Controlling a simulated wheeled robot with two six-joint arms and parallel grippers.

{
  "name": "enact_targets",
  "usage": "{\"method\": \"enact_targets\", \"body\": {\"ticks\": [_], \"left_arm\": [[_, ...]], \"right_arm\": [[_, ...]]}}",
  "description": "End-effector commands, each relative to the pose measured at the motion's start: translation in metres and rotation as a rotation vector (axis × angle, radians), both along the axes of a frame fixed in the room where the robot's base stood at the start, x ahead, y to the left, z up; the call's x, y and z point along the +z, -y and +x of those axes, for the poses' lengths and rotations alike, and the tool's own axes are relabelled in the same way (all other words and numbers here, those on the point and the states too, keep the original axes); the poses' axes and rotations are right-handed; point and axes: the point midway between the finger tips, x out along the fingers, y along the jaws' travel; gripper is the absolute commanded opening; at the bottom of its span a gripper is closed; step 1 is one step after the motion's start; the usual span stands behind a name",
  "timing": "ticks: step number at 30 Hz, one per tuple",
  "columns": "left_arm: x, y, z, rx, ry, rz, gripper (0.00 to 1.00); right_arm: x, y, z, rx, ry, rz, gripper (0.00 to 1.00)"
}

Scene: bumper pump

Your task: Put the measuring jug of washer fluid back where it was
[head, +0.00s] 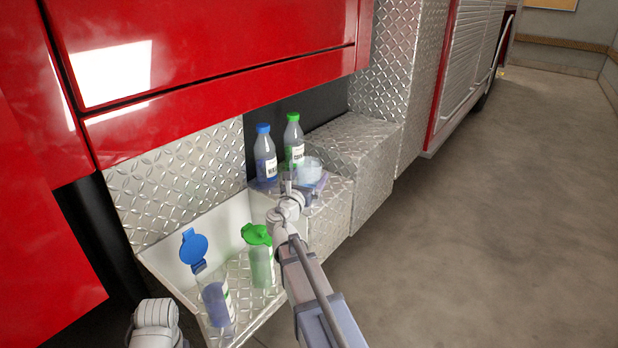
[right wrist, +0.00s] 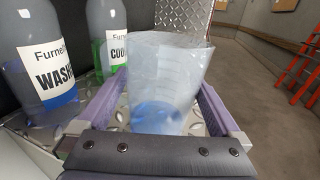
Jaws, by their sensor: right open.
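The clear measuring jug (head: 310,167) stands on the tread-plate ledge beside the bottles. It fills the middle of the right wrist view (right wrist: 165,75), with blue fluid low in it. My right gripper (head: 303,183) is open, its purple fingers on either side of the jug; I cannot tell whether they touch it. The blue-capped washer bottle (head: 265,155) stands upright behind and left of the jug; its label shows in the right wrist view (right wrist: 50,70). Part of my left arm shows at the lower left of the head view, but its gripper does not.
A green-capped coolant bottle (head: 293,142) stands close behind the jug. In the lower bay, a filler neck with a raised blue lid (head: 194,246) and one with a green lid (head: 257,234) stand left of my right arm. A raised tread-plate box (head: 355,150) lies right.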

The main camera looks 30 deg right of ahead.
Motion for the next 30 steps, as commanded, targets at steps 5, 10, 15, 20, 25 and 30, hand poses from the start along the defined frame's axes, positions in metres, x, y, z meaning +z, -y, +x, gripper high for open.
{"method": "enact_targets", "body": {"ticks": [5, 10, 15, 20, 25, 30], "left_arm": [[0.001, 0.000, 0.000, 0.000, 0.000, 0.000, 0.00], [0.001, 0.000, 0.000, 0.000, 0.000, 0.000, 0.00], [0.001, 0.000, 0.000, 0.000, 0.000, 0.000, 0.00], [0.001, 0.000, 0.000, 0.000, 0.000, 0.000, 0.00], [0.001, 0.000, 0.000, 0.000, 0.000, 0.000, 0.00], [0.001, 0.000, 0.000, 0.000, 0.000, 0.000, 0.00]], "right_arm": [[0.001, -0.021, -0.020, 0.002, 0.000, 0.000, 1.00], [0.001, -0.049, -0.044, 0.003, 0.000, 0.000, 1.00], [0.001, -0.072, -0.063, 0.003, 0.000, 0.000, 1.00], [0.001, -0.085, -0.074, 0.002, 0.000, 0.000, 1.00], [0.001, -0.091, -0.078, 0.000, 0.000, 0.000, 1.00], [0.001, -0.091, -0.078, -0.001, 0.000, 0.000, 1.00]]}}
